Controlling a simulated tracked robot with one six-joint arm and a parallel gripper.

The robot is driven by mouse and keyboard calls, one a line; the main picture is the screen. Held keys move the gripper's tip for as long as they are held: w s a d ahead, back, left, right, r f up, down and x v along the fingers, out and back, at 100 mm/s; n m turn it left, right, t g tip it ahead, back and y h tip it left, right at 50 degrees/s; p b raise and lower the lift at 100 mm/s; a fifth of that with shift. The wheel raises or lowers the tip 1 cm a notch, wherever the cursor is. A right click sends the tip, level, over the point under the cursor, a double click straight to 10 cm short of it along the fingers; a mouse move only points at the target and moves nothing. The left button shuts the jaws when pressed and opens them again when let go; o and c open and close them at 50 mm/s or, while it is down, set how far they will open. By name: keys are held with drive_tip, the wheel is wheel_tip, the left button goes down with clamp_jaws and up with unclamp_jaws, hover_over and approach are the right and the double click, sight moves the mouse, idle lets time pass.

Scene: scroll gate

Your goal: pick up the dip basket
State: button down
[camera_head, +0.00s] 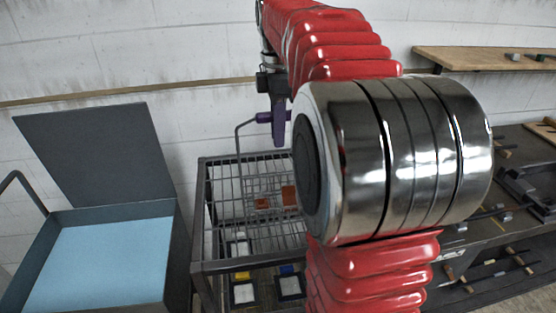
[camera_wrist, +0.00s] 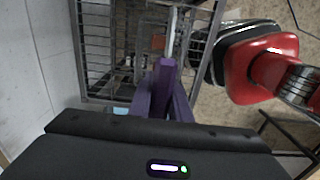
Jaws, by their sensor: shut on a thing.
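My gripper (camera_head: 279,122) has purple fingers that point down above a grey wire-sided rack. In the wrist view its fingers (camera_wrist: 166,68) are together on a thin pale rod. The rod is the handle (camera_head: 238,140) of the dip basket; in the head view it bends up from the rack to the fingers. The wire mesh of the dip basket (camera_head: 278,238) appears to be inside the rack frame, partly hidden by my arm. I cannot tell whether the basket is resting or raised.
The grey rack (camera_head: 200,220) holds orange pieces and small framed blocks low down. An open dark bin (camera_head: 178,245) with a light blue inside stands to the left. A dark bench (camera_head: 520,225) with tools is at right, below a wooden shelf (camera_head: 480,60). A white wall is behind.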

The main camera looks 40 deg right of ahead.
wheel_tip(320, 180, up, 9)
drive_tip(key=shift+r, duration=0.55)
idle(0.9)
